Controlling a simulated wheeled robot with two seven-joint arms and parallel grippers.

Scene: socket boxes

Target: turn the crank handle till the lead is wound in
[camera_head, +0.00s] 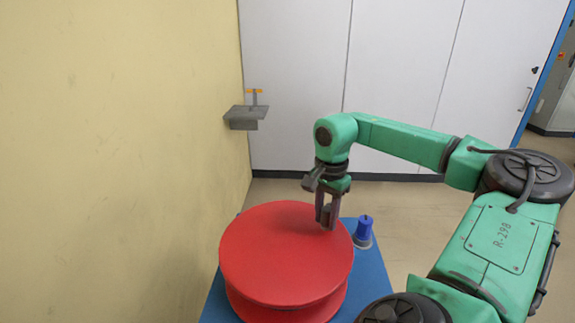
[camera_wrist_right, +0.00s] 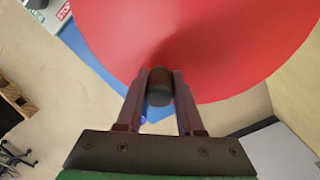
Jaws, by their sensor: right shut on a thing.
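A large red reel (camera_head: 285,255) lies flat on a blue base (camera_head: 212,300) in the head view. The reel also fills the top of the right wrist view (camera_wrist_right: 215,40). My right gripper (camera_head: 326,219) points down over the reel's right rear rim. In the right wrist view its two fingers (camera_wrist_right: 159,98) are on either side of a dark, rounded crank handle (camera_wrist_right: 159,80), and it is shut on it. In the head view the fingers hide the handle. No lead can be made out in either view. My left gripper is in neither view.
A blue cylinder (camera_head: 363,229) with a grey foot stands on the base, just right of the reel. A grey wall bracket (camera_head: 243,117) with an orange-topped post juts out behind. A yellowish wall (camera_head: 110,150) bounds the left side. Floor right of the base is open.

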